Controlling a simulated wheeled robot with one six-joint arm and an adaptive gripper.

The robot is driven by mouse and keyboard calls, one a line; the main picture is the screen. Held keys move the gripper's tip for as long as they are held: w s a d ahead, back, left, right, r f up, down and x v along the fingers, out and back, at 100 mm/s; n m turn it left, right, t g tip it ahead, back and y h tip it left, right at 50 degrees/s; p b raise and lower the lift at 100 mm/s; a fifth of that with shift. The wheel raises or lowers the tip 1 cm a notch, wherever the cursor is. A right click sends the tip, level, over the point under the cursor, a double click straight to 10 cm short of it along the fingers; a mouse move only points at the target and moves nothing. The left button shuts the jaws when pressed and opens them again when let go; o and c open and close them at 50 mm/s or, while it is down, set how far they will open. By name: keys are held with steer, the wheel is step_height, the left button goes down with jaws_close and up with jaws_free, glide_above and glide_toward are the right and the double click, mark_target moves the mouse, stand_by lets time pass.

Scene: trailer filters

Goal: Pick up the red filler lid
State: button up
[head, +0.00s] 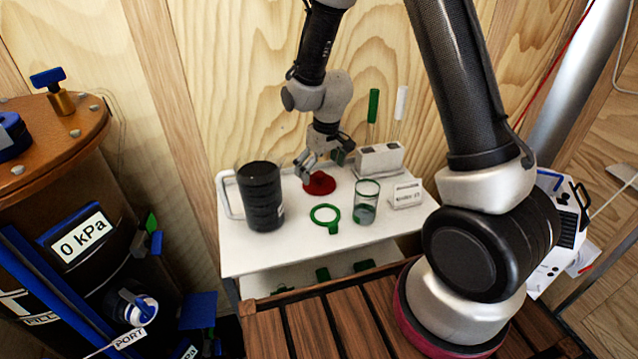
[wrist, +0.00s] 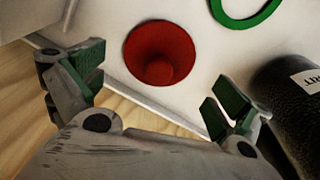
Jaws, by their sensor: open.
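The red filler lid (head: 319,184) lies on the white top of the cart, near its back edge. In the wrist view the lid (wrist: 160,53) is a round red disc with a raised knob in its middle. My gripper (head: 325,167) is above the lid in the head view and hides part of it. In the wrist view my gripper (wrist: 155,90) is open, with its green-padded fingers apart on either side below the lid. Nothing is between the fingers, and they do not appear to touch the lid.
On the cart top (head: 300,240) stand a black cylinder (head: 261,195) at left, a green ring (head: 325,217), a glass jar (head: 366,203), a small label card (head: 406,195) and a holder (head: 380,158) with green and white handles. The wooden wall is close behind.

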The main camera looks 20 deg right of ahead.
mark_target(320, 174)
steer(key=f, duration=0.3)
steer(key=shift+w+f, duration=0.3)
steer(key=shift+w, duration=0.1)
steer(key=shift+c, duration=0.4)
steer(key=shift+s, duration=0.15)
steer(key=c, duration=1.2)
